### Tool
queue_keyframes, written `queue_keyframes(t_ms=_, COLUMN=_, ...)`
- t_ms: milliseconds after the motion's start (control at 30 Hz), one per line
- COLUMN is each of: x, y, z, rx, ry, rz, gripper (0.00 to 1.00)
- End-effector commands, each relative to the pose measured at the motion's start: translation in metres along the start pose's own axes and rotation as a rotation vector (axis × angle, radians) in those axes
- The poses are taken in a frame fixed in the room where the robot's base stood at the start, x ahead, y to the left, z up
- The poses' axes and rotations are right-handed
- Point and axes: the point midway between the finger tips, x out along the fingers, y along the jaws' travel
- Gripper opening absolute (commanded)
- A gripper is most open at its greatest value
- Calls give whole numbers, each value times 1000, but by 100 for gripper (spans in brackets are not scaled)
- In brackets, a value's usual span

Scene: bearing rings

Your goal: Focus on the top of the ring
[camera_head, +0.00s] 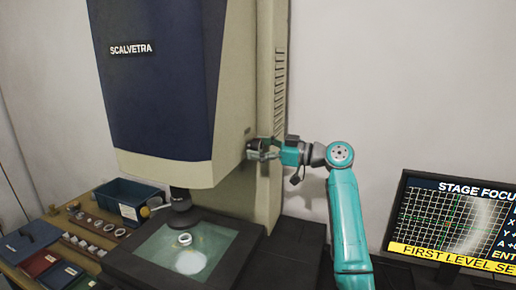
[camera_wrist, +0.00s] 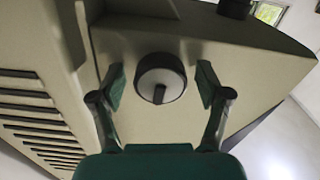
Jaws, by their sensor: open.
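A metal ring (camera_head: 185,239) lies on the glass stage (camera_head: 212,240) of the measuring machine (camera_head: 160,80), near the lens (camera_head: 181,199) above it. A bright spot shows on the glass in front of the ring. My gripper (camera_head: 252,150) is at the right side of the machine's head. In the wrist view my gripper (camera_wrist: 160,85) is open, with one finger on each side of a round knob (camera_wrist: 160,78) that has a dark slot or pointer. Gaps show between the fingers and the knob. The monitor (camera_head: 455,222) reads "STAGE FOCU" and "FIRST LEVEL SE", cut off at the edge.
A wooden rack (camera_head: 85,238) with several rings stands left of the stage. A blue bin (camera_head: 128,198) with a label is behind it. Coloured trays (camera_head: 35,262) are at the far left. Louvred vents (camera_wrist: 35,105) run beside the knob.

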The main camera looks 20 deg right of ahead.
Motion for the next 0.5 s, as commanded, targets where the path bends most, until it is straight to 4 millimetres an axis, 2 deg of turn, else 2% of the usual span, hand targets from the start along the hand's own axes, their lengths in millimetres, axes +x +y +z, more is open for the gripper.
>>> queue_keyframes(t_ms=300, x=3, y=0, z=0, rx=-1, ry=0, rz=0, gripper=76)
queue_keyframes(t_ms=333, x=3, y=0, z=0, rx=-1, ry=0, rz=0, gripper=74)
queue_keyframes(t_ms=500, x=3, y=0, z=0, rx=-1, ry=0, rz=0, gripper=31)
